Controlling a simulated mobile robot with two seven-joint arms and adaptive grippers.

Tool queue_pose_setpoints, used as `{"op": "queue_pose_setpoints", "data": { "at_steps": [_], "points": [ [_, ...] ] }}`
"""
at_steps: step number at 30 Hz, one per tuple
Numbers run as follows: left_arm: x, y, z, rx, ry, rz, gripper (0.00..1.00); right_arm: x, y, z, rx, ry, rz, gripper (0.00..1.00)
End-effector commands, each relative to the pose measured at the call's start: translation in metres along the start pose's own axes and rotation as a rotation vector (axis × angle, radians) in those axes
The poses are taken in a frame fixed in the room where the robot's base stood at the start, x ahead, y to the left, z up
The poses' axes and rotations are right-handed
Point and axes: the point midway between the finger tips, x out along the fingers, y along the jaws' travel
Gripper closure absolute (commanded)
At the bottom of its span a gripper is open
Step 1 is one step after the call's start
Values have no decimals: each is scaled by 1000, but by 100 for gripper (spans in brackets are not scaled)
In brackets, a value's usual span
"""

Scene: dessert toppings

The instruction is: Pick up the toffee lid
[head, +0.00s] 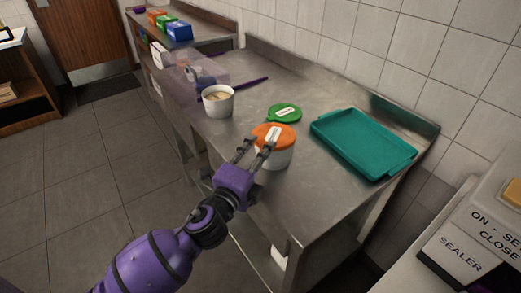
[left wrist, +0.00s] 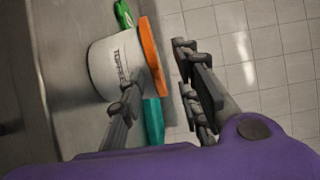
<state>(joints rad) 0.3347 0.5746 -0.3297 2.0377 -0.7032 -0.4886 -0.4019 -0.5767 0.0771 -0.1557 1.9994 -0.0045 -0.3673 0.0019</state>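The toffee lid, an orange disc with a white label (head: 284,130), sits on a white tub (head: 281,158) near the front edge of the steel counter. In the left wrist view the tub (left wrist: 95,68) bears dark lettering that looks like "TOFFEE", and the orange lid (left wrist: 152,55) shows edge-on. My left gripper (head: 254,146) is open at the near side of the tub, close to the lid. In the left wrist view the gripper (left wrist: 158,75) has its fingers apart, with the lid's edge between them in the picture. I cannot tell whether either finger touches it. My right gripper is out of view.
A green lid (head: 285,113) lies just behind the tub. An open white tub (head: 218,103) stands to the left, near a clear bin (head: 196,70). A teal tray (head: 362,142) lies to the right by the tiled wall. Bare counter lies between tub and tray.

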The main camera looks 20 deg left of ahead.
Motion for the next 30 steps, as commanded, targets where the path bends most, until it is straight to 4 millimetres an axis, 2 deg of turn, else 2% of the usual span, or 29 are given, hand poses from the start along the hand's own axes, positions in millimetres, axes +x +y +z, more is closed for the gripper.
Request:
{"op": "queue_pose_setpoints", "data": {
  "at_steps": [3, 17, 27, 30],
  "points": [
    [0, 0, 0, 0, 0, 0, 70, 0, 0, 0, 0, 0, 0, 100],
    [0, 0, 0, 0, 0, 0, 100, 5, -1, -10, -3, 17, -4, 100],
    [0, 0, 0, 0, -1, 0, 100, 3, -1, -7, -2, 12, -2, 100],
    [0, -7, 0, 1, -1, -2, 100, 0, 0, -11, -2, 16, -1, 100]
  ]
}}
